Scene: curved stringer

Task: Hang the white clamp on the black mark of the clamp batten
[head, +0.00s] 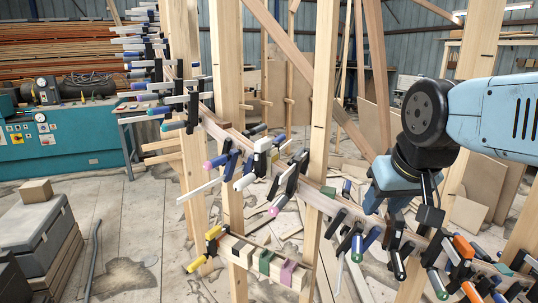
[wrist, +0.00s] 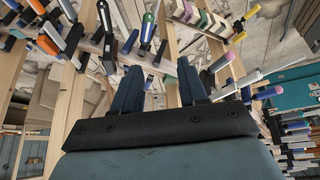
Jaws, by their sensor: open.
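The clamp batten (head: 304,284) is a short pale bar low on the posts, with dark, green and purple marks. The black mark (head: 241,249) is near its left end, close to yellow-handled clamps. My gripper (wrist: 158,78) is open and empty in the wrist view, with clamps beyond its fingers.
Yellow-handled clamps (head: 197,263) sit at the batten's left end. Several blue-, orange- and green-handled clamps (head: 463,247) crowd the stringer at right. Grey cases (head: 35,235) and a teal machine (head: 75,143) are at left.

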